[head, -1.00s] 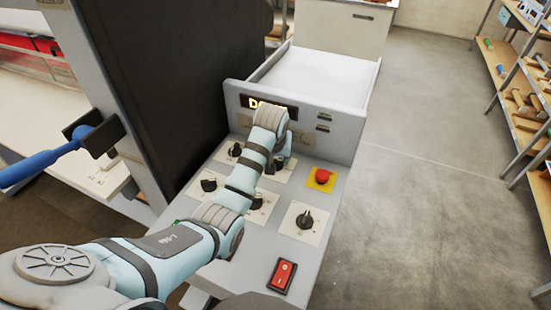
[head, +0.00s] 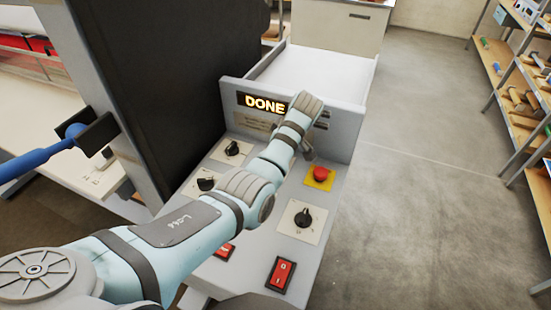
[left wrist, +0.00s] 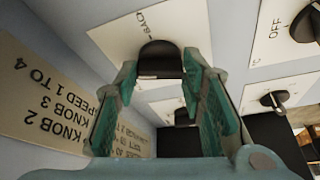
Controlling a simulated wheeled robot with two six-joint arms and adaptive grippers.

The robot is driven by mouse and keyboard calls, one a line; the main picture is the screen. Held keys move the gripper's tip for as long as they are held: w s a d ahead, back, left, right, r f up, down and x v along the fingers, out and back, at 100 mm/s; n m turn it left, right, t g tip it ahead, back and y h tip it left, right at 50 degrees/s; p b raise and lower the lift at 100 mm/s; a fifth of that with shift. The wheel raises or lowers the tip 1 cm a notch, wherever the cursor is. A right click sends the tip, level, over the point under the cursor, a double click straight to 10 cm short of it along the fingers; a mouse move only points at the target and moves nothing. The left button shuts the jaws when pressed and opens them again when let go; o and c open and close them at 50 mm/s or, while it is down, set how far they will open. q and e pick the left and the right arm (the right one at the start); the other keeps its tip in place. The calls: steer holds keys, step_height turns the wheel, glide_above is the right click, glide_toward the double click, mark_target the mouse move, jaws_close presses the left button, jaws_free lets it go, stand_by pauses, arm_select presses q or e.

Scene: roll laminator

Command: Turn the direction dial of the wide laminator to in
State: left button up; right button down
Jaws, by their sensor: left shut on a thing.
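The wide laminator's sloping control panel (head: 255,258) is in the middle of the head view. The direction dial (left wrist: 160,58), a black knob on a white plate with the word BACK, shows in the left wrist view between the fingertips. My left gripper (left wrist: 158,76) is shut on this dial, one finger on each side. In the head view my left gripper (head: 309,151) is at the panel's upper part, and my arm hides the dial there. I cannot tell which mark the dial points to. My right gripper is not in view.
Other black knobs (head: 232,148) (head: 206,184) (head: 303,217) sit on white plates. A red emergency button (head: 320,174) on yellow is just right of my gripper. A red rocker switch (head: 281,273) is lower down. The display (head: 264,104) reads DONE. Open floor lies right.

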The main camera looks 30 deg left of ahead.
arm_select(q)
steer(key=n+b, duration=0.1)
steer(key=b, duration=0.1)
steer(key=n+g+b, duration=0.1)
steer(key=shift+w+f+n+b, duration=0.15)
steer(key=shift+f+n+b, duration=0.05)
steer(key=shift+n+b, duration=0.2)
steer(key=shift+r+n+g+b, duration=0.15)
steer(key=shift+n+g+b, duration=0.15)
steer(key=shift+n+b, duration=0.4)
steer(key=o, duration=1.1)
steer(key=shift+o, duration=0.2)
steer(key=v, duration=0.7)
steer(key=shift+d+r, duration=0.25)
steer(key=shift+r, duration=0.05)
steer(key=shift+a, duration=0.1)
steer(key=shift+f, duration=0.1)
